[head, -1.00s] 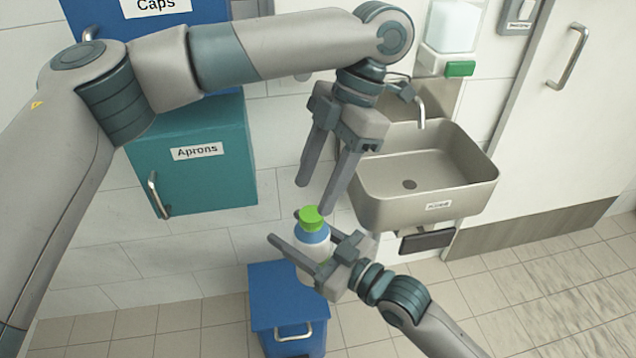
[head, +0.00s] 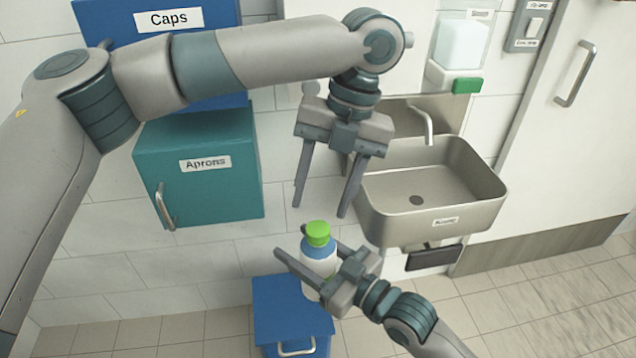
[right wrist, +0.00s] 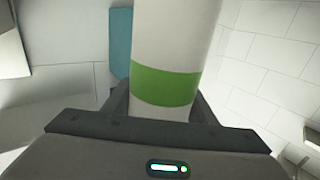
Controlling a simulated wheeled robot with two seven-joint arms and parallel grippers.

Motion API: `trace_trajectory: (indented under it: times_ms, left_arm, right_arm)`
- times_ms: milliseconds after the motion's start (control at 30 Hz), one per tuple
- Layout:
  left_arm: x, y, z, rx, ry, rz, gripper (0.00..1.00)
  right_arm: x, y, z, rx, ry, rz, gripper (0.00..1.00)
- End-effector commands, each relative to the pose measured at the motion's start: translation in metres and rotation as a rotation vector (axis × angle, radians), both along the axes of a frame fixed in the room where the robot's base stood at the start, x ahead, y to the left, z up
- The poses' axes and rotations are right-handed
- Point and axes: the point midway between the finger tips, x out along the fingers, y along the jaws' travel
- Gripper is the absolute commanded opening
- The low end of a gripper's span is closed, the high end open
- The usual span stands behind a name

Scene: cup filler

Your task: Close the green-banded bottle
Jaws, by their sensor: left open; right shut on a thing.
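The bottle (head: 316,268) is white with a blue shoulder and stands roughly upright in my right gripper (head: 306,272). Its green band (right wrist: 166,86) shows in the right wrist view, just above that gripper's jaws. The right gripper is shut on the bottle's body. A bright green cap (head: 317,230) sits on top of the bottle; whether it is fully tight I cannot tell. My left gripper (head: 320,211) is open and empty, its fingers pointing down just above the cap, apart from it. The bottle's lower end is hidden behind the right gripper.
A steel sink (head: 430,185) is on the wall to the right of the grippers. A teal cupboard (head: 220,195) labelled Aprons and a blue Caps cupboard (head: 205,16) hang at the left. A blue bin (head: 285,305) stands low behind the bottle.

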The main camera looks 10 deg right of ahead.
Motion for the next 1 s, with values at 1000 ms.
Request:
trace_trajectory:
  times_ms: [1000]
  left_arm:
    - [-0.002, 0.006, 0.016, -0.058, -0.305, 1.488, 0.48]
  right_arm:
    - [0.0, 0.0, 0.0, 0.0, 0.0, 0.0, 0.0]
